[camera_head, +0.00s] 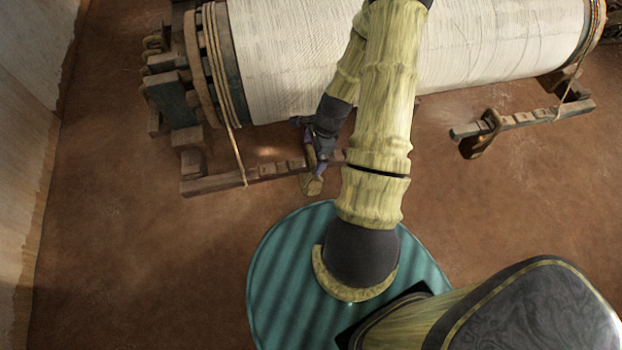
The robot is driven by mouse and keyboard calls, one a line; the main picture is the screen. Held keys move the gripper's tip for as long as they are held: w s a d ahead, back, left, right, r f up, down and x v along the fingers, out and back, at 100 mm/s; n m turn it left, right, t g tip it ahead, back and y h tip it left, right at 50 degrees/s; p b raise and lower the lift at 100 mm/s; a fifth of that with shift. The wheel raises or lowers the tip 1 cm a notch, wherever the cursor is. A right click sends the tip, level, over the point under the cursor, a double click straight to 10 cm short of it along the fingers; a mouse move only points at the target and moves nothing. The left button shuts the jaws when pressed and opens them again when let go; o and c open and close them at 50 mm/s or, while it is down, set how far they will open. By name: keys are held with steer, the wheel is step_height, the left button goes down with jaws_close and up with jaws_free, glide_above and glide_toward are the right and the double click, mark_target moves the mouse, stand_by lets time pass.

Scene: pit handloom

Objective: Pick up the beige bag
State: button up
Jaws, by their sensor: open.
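I cannot make out a beige bag for certain in the head view.
A large roll of off-white thread (290,60) on the loom frame crosses the top. Wooden foot beams (215,182) jut out at left and right (545,117). A pale wall (30,130) stands at far left.

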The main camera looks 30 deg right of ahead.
mark_target(311, 172)
steer(key=shift+f, duration=0.1)
steer(key=x, duration=0.4)
steer(key=shift+f, duration=0.4)
steer(key=shift+c, duration=0.4)
steer(key=shift+w+r, duration=0.1)
steer(key=c, duration=1.7)
steer(key=shift+o, duration=0.2)
steer(key=shift+r, duration=0.15)
